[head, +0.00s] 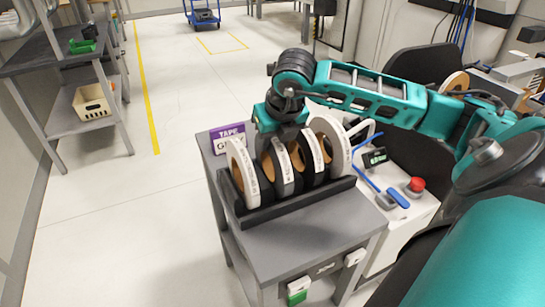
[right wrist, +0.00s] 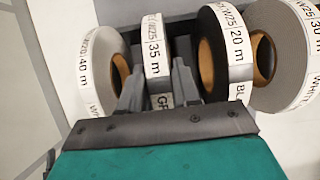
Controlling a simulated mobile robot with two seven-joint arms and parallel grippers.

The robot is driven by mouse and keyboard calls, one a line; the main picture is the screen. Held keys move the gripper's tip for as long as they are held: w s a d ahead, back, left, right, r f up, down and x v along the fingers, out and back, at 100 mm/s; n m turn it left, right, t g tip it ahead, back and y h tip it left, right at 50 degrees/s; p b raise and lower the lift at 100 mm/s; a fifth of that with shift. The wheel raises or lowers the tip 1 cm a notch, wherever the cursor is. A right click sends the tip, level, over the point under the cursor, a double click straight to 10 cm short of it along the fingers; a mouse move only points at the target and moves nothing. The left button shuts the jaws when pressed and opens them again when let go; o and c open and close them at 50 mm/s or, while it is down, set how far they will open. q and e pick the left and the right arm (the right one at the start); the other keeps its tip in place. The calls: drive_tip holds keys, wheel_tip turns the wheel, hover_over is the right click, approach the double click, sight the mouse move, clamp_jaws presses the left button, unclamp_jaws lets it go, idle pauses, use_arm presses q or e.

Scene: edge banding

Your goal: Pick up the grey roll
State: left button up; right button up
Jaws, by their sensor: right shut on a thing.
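The grey roll (head: 284,170) stands upright in a dark rack (head: 300,203) on a grey table, second from the left. In the right wrist view the grey roll (right wrist: 154,50) is marked "35 m" and lies between the two fingers. My right gripper (head: 277,146) reaches down from above and is shut on the grey roll; its fingers (right wrist: 158,92) press on both sides. The roll still sits in the rack in the head view. My left gripper is not in view.
A white roll (head: 241,174) stands left of the grey one. A black roll (head: 312,158) and another white roll (head: 333,145) stand close on the right.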

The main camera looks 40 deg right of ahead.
clamp_jaws()
drive_tip(key=shift+r, duration=0.2)
idle(0.3)
